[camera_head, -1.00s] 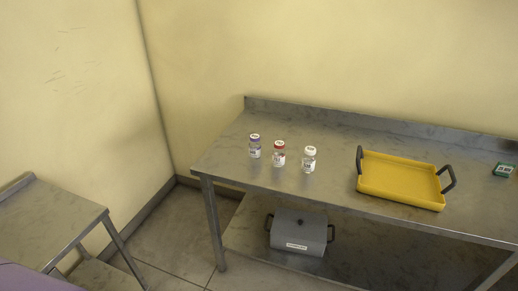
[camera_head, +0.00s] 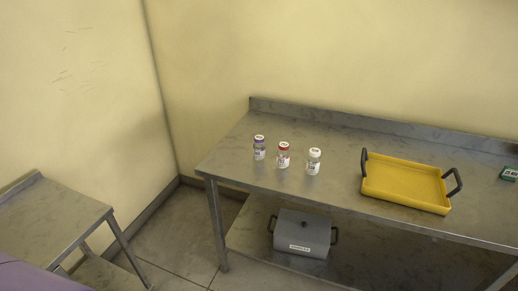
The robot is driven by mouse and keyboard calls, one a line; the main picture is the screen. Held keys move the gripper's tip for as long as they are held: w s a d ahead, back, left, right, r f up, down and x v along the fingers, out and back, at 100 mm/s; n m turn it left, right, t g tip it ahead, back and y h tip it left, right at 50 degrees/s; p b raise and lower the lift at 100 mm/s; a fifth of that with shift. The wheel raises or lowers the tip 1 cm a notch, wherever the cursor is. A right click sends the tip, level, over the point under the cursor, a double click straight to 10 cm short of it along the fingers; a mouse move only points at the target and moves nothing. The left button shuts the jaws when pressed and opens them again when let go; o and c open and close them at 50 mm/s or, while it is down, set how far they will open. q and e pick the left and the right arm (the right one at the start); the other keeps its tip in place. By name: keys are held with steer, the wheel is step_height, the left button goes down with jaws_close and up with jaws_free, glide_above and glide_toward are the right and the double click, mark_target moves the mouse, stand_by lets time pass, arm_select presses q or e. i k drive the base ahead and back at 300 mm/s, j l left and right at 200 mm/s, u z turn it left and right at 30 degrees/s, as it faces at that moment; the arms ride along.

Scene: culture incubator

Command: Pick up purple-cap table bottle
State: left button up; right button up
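The purple-cap bottle (camera_head: 259,148) stands upright on the steel table (camera_head: 230,172), leftmost in a row of three small clear bottles with white labels. The red-cap bottle (camera_head: 284,155) stands just to its right. The white-cap bottle (camera_head: 314,162) stands at the right end of the row. The three bottles are apart from each other. Neither of my grippers is in view.
A yellow tray (camera_head: 405,185) with dark handles sits on the table right of the bottles. A small green device (camera_head: 509,174) lies at the right edge. A grey lidded box (camera_head: 302,234) stands on the lower shelf. Another steel table (camera_head: 50,222) is at left.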

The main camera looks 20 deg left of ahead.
mark_target(259, 146)
steer(key=i+j+z, duration=0.2)
steer(key=j, duration=0.25)
steer(key=i+j+z, duration=0.2)
steer(key=j, duration=0.3)
steer(key=j+z, duration=0.25)
steer(key=j, duration=0.25)
steer(key=i+j+z, duration=0.2)
steer(key=j, duration=0.35)
steer(key=k, duration=0.1)
